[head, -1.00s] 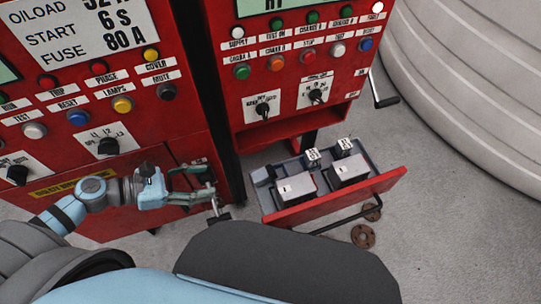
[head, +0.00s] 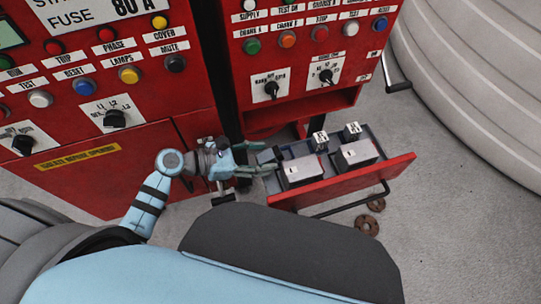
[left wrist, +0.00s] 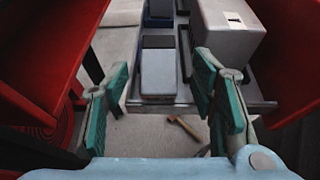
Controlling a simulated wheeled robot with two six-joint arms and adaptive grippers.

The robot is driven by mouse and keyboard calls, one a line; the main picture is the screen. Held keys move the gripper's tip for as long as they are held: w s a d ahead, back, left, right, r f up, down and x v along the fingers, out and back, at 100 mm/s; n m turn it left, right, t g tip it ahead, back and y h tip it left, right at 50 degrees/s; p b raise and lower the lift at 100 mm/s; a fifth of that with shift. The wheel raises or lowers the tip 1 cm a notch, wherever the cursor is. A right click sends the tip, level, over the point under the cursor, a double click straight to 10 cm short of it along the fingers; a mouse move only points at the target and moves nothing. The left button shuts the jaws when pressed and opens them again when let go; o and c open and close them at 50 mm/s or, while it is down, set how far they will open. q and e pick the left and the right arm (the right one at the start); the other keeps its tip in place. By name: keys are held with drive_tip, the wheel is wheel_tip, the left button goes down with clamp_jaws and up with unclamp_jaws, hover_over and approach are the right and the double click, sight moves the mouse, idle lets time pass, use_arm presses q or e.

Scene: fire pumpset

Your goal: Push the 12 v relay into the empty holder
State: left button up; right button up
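An open red drawer (head: 345,185) holds two larger grey boxes (head: 302,168) (head: 358,152) and two small upright blocks with white labels (head: 320,141) (head: 352,131) behind them. The label print is too small to read, so I cannot tell which is the 12 V relay. A narrow grey block (left wrist: 158,70) lies at the drawer's near end in the left wrist view, beside a larger grey box (left wrist: 228,32). I cannot make out the empty holder. My left gripper (head: 268,160) is at the drawer's left end. Its green-padded fingers (left wrist: 162,84) are open, apart on either side of the narrow block, holding nothing.
Red control cabinets (head: 95,165) with buttons and knobs stand behind and left of the drawer. A black crank handle (head: 398,86) sticks out at right. Rusty round flanges (head: 367,225) lie on the grey floor, which is open to the right. A large pale ribbed tank (head: 475,90) stands behind.

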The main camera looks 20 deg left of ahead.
use_arm(q)
clamp_jaws()
